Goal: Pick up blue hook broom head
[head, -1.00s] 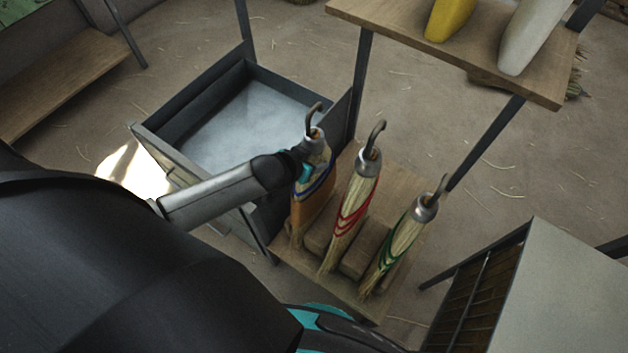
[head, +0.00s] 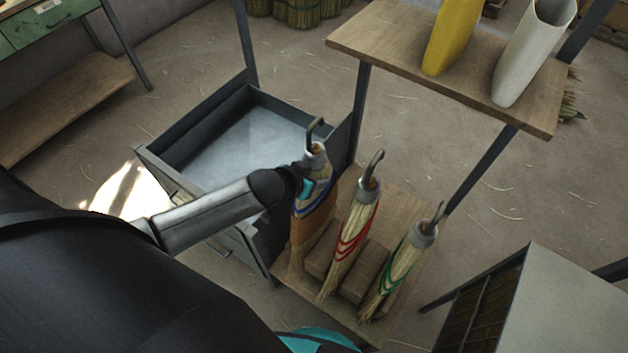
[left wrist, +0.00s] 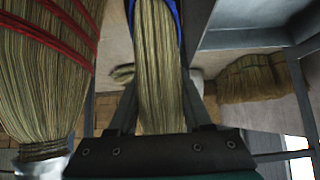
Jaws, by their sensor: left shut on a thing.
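The blue hook broom head (head: 315,206) is a straw bundle with blue binding, a brown-orange section and a metal hook on its silver cap. It stands leftmost of three on the wooden shelf. My left gripper (head: 306,184) is shut on its upper part from the left. In the left wrist view, straw with a blue edge (left wrist: 158,70) lies between the fingers. The red-banded broom head (head: 352,228) and green-banded broom head (head: 400,268) stand to its right. Whether the blue one's lower end touches the shelf is hard to tell. My right gripper is out of view.
A grey metal bin (head: 178,168) stands directly left of the shelf (head: 405,195), close to my left arm. An upper board (head: 400,65) holds a yellow vase (head: 449,38) and a white vase (head: 530,55). A grey cabinet (head: 560,300) is at the lower right.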

